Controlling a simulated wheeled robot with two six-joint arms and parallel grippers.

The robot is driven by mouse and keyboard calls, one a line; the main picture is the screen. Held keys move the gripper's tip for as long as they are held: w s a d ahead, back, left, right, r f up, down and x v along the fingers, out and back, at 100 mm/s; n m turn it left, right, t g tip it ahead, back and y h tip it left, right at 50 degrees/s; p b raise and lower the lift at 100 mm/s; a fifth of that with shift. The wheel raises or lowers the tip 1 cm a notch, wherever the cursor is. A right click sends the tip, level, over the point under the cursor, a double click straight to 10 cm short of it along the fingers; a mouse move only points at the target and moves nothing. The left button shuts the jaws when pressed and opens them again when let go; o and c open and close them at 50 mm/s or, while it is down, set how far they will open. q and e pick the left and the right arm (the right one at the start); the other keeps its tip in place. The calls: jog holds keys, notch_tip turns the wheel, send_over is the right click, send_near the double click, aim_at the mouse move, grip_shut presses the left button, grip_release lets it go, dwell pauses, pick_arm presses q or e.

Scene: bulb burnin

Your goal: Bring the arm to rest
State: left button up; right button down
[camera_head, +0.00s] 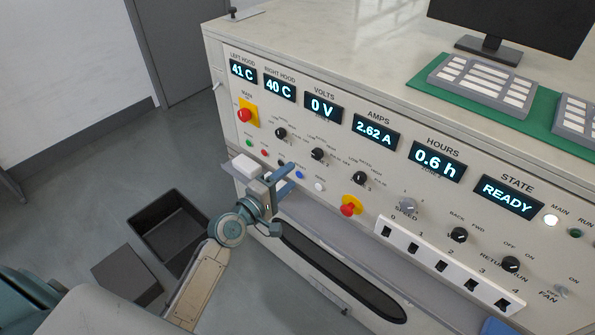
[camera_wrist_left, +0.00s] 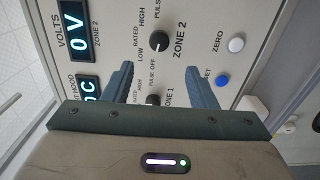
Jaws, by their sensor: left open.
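My left gripper (camera_head: 288,180) is in front of the control panel (camera_head: 330,135), near its lower left buttons. Its two blue fingers are apart with nothing seen between them. In the left wrist view the open gripper (camera_wrist_left: 160,78) faces the panel, with the Zone 1 knob (camera_wrist_left: 153,100) showing between the fingers and the Zone 2 knob (camera_wrist_left: 159,39) beyond. Whether the fingers touch the panel cannot be told. The right gripper is not seen.
A dark open bin (camera_head: 150,222) stands on the floor at left. Open floor lies behind it.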

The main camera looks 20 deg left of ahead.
pick_arm(q)
jog(key=shift+s+a, duration=0.15)
jog(key=shift+s, duration=0.3)
jog(key=s+a+f+m+g+y, duration=0.1)
jog(key=s+a+f+g+y, duration=0.1)
jog(key=f, duration=1)
jog(key=s+a+f+m+g+y, duration=0.1)
jog(key=a+f+m+g+y, duration=0.15)
jog(key=f, duration=0.95)
jog(key=s+a+f+m+g, duration=0.1)
jog(key=s+f+g, duration=0.1)
jog(key=s+f, duration=0.45)
jog(key=s+a+f+m+g, duration=0.15)
jog(key=s+f, duration=0.25)
jog(key=f, duration=0.6)
jog(key=s+f+m+g, duration=0.2)
jog(key=s+f, duration=0.4)
jog(key=s, duration=0.5)
jog(key=s+f+m+g+y, duration=0.1)
jog(key=s+f+m+g, duration=0.2)
jog(key=s+f, duration=0.4)
jog(key=s+a+f+m+g+y, duration=0.1)
jog(key=s+f, duration=0.5)
jog(key=s, duration=1)
jog(key=m+g, duration=0.1)
jog(key=m, duration=0.1)
jog(key=shift+f+m+g, duration=0.3)
jog(key=shift+f+g, duration=0.1)
jog(key=shift+y, duration=0.25)
